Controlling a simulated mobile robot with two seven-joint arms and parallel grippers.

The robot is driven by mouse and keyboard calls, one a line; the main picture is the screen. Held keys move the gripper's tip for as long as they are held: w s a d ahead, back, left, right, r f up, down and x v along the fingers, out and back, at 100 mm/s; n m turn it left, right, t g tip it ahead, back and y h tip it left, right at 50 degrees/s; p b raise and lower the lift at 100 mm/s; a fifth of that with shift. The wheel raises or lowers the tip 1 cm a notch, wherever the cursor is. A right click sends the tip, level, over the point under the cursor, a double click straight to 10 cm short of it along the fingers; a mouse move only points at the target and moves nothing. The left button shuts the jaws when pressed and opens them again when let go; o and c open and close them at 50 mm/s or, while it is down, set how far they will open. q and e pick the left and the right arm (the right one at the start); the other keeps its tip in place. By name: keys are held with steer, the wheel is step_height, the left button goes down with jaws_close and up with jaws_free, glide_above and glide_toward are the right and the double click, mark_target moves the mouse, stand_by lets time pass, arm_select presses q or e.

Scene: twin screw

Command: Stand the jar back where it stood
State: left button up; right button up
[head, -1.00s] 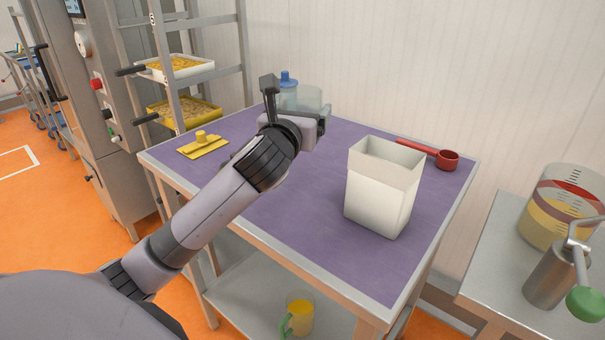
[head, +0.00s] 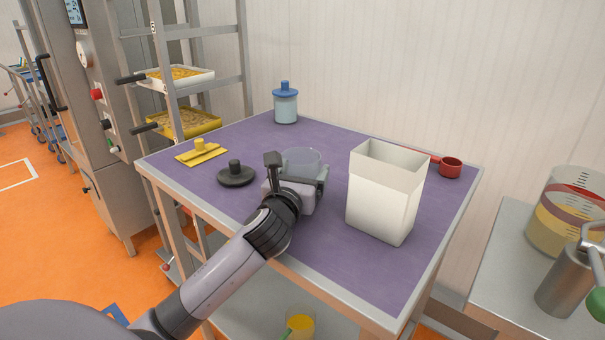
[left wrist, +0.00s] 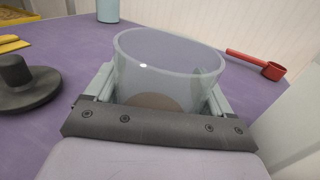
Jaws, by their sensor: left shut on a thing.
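A clear, open-topped jar (head: 302,158) is upright between the fingers of my left gripper (head: 298,174). The left wrist view shows the jar (left wrist: 168,68) with its round rim open and a finger of my left gripper (left wrist: 160,100) on each side. My left gripper is shut on it. A brownish patch shows low in the jar. I cannot tell whether its base touches the purple tabletop. A dark round lid with a knob (head: 236,175) lies on the table to the left of the jar. It also shows in the left wrist view (left wrist: 22,82). My right gripper is not in view.
A tall white open container (head: 382,205) stands right of the jar. A red scoop (head: 450,167) lies behind it. A blue-lidded jar (head: 285,106) stands at the back corner, and a yellow lid-like piece (head: 201,153) lies at left. The purple table (head: 330,240) is clear in front.

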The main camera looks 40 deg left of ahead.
arm_select(q)
steer(key=o, duration=1)
steer(key=shift+f, duration=0.1)
steer(key=shift+r, duration=0.2)
steer(key=v, duration=1.2)
steer(key=shift+s, duration=0.1)
